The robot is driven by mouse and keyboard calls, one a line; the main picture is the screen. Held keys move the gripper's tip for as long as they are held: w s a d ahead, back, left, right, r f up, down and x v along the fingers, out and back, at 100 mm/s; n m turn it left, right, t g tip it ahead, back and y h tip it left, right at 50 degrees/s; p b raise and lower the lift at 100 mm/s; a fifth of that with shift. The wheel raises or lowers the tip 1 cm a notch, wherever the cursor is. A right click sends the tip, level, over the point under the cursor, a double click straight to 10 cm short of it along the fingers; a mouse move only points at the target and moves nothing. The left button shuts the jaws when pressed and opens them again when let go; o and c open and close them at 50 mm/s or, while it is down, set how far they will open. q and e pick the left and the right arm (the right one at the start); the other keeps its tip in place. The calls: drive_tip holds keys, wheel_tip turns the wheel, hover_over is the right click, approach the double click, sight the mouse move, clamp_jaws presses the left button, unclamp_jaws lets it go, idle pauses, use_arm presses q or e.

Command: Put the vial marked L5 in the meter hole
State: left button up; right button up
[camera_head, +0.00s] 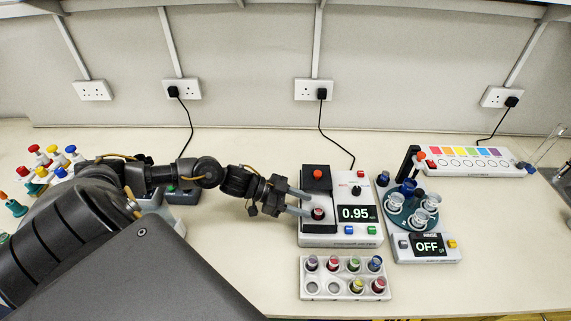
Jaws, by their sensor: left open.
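The meter (340,240) is a white box with a black raised block and a display reading 0.95. A vial with a dark reddish top (318,214) stands in the hole at the meter's front left; its marking is too small to read. My left gripper (306,202) is open, with its fingertips beside this vial. I cannot tell whether they touch it. The white vial rack (327,292) stands in front of the meter and holds several coloured vials; two front-left holes are empty. No L5 label is legible. My right gripper is not in view.
Right of the meter is a device reading OFF (428,247) with a round teal carousel holding clear vessels. A colour-striped strip (475,161) lies behind it. Several coloured-cap bottles (50,158) stand at left. The bench right of the rack is clear.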

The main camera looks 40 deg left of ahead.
use_arm(q)
drive_tip(key=b+v, duration=0.1)
drive_tip(key=v, duration=0.5)
drive_tip(key=shift+s+a+r, duration=0.15)
drive_tip(key=shift+a+r, duration=0.05)
drive_tip(key=shift+a, duration=0.05)
